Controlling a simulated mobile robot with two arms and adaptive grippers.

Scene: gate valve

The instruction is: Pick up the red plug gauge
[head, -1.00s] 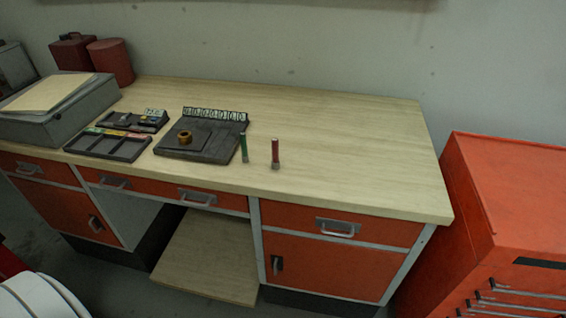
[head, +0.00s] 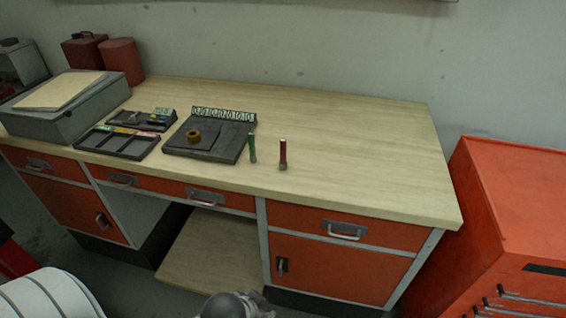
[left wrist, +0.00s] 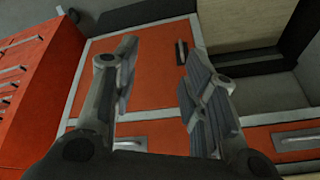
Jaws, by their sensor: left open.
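The red plug gauge (head: 283,154) stands upright on the wooden workbench (head: 360,140), near its front edge. A green plug gauge (head: 252,147) stands upright just to its left, apart from it. My left gripper (left wrist: 160,85) shows in the left wrist view with its two fingers spread and nothing between them. It faces the orange cabinet front of the bench, and the red plug gauge is not in that view. In the head view a grey rounded part of my own body shows at the bottom edge. My right gripper is not in view.
Dark trays (head: 118,143) and a grey box (head: 60,118) are further left. The bench top right of the red gauge is clear. An orange tool cabinet (head: 500,200) stands at the right.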

